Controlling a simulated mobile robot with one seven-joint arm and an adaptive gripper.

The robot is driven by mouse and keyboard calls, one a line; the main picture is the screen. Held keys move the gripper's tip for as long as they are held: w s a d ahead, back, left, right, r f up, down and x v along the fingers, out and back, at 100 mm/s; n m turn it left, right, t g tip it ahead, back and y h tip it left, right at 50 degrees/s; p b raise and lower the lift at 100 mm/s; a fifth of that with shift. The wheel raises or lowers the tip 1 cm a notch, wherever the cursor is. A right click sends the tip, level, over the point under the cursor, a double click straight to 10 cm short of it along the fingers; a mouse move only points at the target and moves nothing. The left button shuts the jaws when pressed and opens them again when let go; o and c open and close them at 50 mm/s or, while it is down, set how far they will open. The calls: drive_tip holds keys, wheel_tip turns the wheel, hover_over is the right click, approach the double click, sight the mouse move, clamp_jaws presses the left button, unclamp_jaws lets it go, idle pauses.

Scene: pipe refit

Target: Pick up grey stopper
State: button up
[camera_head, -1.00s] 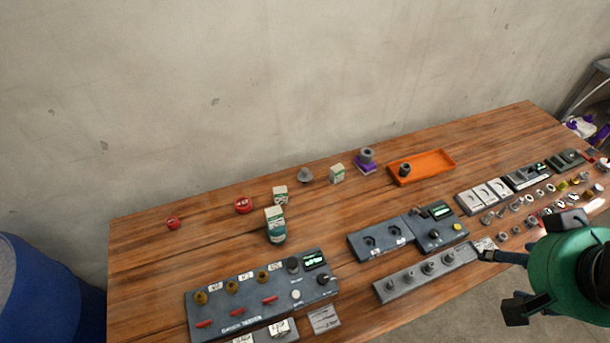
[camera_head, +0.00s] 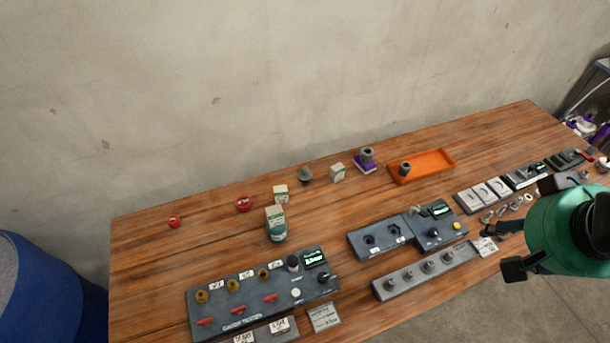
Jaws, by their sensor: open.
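A small grey cone-like piece (camera_head: 305,175), which looks like the grey stopper, stands on the wooden table near its back edge, between two small pale boxes. Its fine shape is too small to tell. My gripper (camera_head: 506,250) is at the right, over the table's front right part, beside my green wrist. Its dark fingers are spread apart with nothing seen between them. It is well to the right of the grey piece and nearer the front edge. My wrist hides some small parts on the right of the table.
Pale boxes (camera_head: 337,173), a green-and-white container (camera_head: 276,224), a purple block with a grey ring (camera_head: 366,161) and an orange tray (camera_head: 447,158) stand around. Control panels (camera_head: 225,313) and a row of grey pegs (camera_head: 385,291) line the front. The table's back left is mostly clear.

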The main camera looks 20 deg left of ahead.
drive_tip(key=w+a+g+p, duration=0.1)
drive_tip(key=w+a+p, duration=0.1)
drive_tip(key=w+a, duration=0.8)
drive_tip(key=w+a+g+p, duration=0.15)
drive_tip(key=w+a, duration=0.45)
drive_tip(key=w, duration=0.8)
drive_tip(key=g+p, duration=0.3)
drive_tip(key=p, duration=0.4)
hover_over(305, 169)
wheel_tip(305, 169, down, 30)
drive_tip(key=shift+w+f, duration=0.15)
drive_tip(key=shift+f, duration=4.3)
drive_tip(key=shift+f, duration=0.1)
